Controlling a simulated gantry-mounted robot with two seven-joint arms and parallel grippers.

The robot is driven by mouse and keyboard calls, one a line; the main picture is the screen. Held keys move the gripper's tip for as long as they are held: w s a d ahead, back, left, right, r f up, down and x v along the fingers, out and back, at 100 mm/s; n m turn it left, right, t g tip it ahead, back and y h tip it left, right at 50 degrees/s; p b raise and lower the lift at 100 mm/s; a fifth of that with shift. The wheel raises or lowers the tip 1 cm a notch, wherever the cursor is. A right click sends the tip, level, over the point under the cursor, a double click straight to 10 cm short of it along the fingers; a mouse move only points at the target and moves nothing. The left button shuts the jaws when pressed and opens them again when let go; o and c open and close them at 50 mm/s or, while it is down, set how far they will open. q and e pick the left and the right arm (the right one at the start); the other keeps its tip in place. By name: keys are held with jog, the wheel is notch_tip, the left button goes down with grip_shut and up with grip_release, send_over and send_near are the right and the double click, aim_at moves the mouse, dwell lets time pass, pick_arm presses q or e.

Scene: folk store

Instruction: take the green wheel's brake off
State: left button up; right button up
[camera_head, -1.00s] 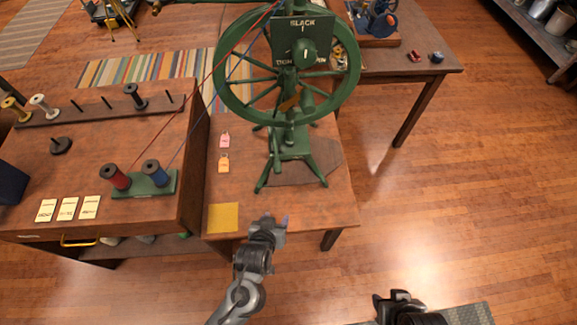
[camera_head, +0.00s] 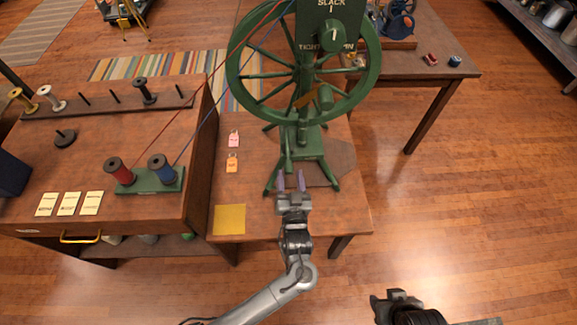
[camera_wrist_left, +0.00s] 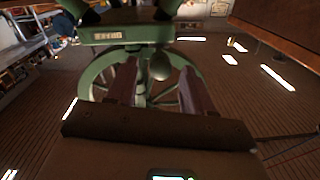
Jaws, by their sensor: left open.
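The green wheel (camera_head: 231,78) stands upright on a green-legged stand (camera_head: 300,145) on the small brown table. Its sign board (camera_head: 325,22) reads "SLACK" above and "TIGHT" below, with a round green knob (camera_head: 336,36). An orange-brown piece (camera_head: 306,97) shows near the lower spokes; I cannot tell whether it is the brake. My left gripper (camera_head: 291,181) is open and empty, in front of the stand's feet. In the left wrist view, a rounded green knob (camera_wrist_left: 160,67) appears beyond and between its fingers. My right gripper (camera_head: 392,297) is low in view, its fingers unclear.
Pink (camera_head: 234,138) and orange (camera_head: 232,163) tags and a yellow square (camera_head: 230,219) lie left of the stand. Red (camera_head: 118,170) and blue (camera_head: 161,168) spools, with threads running to the wheel, stand on the left bench.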

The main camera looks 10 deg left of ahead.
aim_at(289, 174)
pick_arm(q)
jog(key=shift+b+x, duration=0.6)
jog(key=shift+x, duration=1.85)
grip_shut()
